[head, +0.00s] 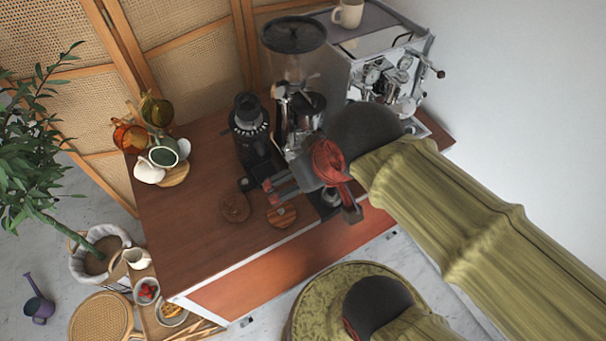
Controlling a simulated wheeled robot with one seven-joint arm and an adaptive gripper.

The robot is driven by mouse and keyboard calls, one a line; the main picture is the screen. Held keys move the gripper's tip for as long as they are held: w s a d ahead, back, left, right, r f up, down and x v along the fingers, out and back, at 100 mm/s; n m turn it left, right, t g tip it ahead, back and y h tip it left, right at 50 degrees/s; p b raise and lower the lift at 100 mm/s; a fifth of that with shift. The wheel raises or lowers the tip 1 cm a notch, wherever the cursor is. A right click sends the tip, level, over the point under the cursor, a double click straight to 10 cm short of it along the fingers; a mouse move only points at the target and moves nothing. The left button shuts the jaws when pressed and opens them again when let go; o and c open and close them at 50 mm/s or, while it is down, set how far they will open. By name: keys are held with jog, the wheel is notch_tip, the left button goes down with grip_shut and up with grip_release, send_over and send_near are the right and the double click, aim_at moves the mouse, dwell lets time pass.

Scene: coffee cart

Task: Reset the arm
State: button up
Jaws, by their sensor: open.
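My gripper (273,191) is in the head view above the front part of the wooden cart top (189,234). Its fingers point left and look apart, with nothing seen between them. The red and dark wrist is behind them, and my arm in its olive sleeve runs off to the lower right. A small round wooden piece (282,216) lies just below the fingertips in the picture. A round wooden coaster (234,207) lies to their left. Whether the fingers touch anything is hard to tell. My arm hides part of the cart's right side.
A dark grinder (249,129) stands close behind the fingers, beside a larger grinder with a hopper (294,36). The espresso machine (385,75) is at the back right. The cart's front left top is clear.

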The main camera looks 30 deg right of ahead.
notch_tip(320, 180, down, 10)
jog(key=b, duration=0.9)
jog(key=shift+b, duration=0.4)
jog(key=shift+w+r, duration=0.1)
jog(key=shift+c, duration=0.9)
